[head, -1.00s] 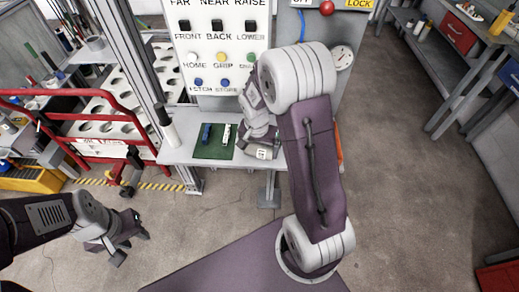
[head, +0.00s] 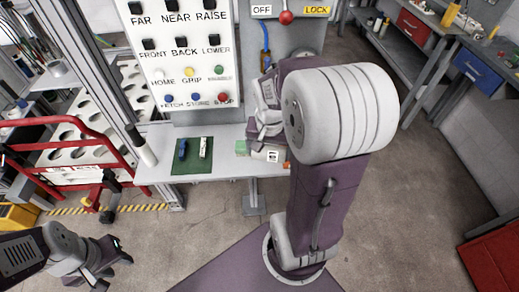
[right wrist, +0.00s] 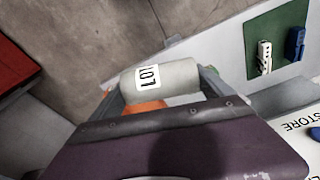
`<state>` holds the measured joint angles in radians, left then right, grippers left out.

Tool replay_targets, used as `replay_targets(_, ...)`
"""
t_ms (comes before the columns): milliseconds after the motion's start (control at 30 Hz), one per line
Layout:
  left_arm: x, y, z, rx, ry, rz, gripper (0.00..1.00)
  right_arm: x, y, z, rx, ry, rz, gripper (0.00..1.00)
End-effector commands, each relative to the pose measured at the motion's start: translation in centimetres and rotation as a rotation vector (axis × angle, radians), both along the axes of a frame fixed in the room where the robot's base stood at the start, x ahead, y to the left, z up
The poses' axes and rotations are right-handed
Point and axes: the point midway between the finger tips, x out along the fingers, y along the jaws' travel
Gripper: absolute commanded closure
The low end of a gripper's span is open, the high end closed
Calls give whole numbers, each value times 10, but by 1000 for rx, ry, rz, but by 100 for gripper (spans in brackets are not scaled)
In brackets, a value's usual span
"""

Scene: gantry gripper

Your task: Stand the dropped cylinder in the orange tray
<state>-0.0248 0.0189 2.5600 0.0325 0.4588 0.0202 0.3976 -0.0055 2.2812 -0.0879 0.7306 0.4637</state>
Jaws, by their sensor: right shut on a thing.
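An orange part (right wrist: 145,107), probably the orange tray, shows behind the cylinder and is mostly hidden by my gripper and arm. My left gripper (head: 112,266) is open and empty, low at left.
A green mat (head: 188,168) on the grey bench (head: 222,160) carries a blue and a white piece. A pale green block (head: 241,148) is beside my right gripper. A button panel (head: 185,60) rises behind. A red rail cart (head: 70,140) stands left.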

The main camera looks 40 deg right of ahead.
Motion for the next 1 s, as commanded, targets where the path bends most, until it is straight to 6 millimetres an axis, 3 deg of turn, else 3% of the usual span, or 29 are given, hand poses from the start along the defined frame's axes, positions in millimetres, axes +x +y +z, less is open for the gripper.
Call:
replay_targets(367, 0, 0, 0, 0, 0, 0, 64, 1, 2, 1, -1, -2, 11, 79)
replay_targets(467, 0, 0, 0, 0, 0, 0, 64, 4, 19, -8, 1, 2, 70, 79)
replay_targets(700, 0, 0, 2, 0, 0, 0, 64, 16, 91, -65, 3, 8, 389, 79)
replay_targets(800, 0, 0, 2, 0, 0, 0, 64, 26, 113, -85, 2, 4, 545, 79)
replay_targets(1000, 0, 0, 2, 0, 0, 0, 64, 51, 121, -94, -1, -4, 718, 79)
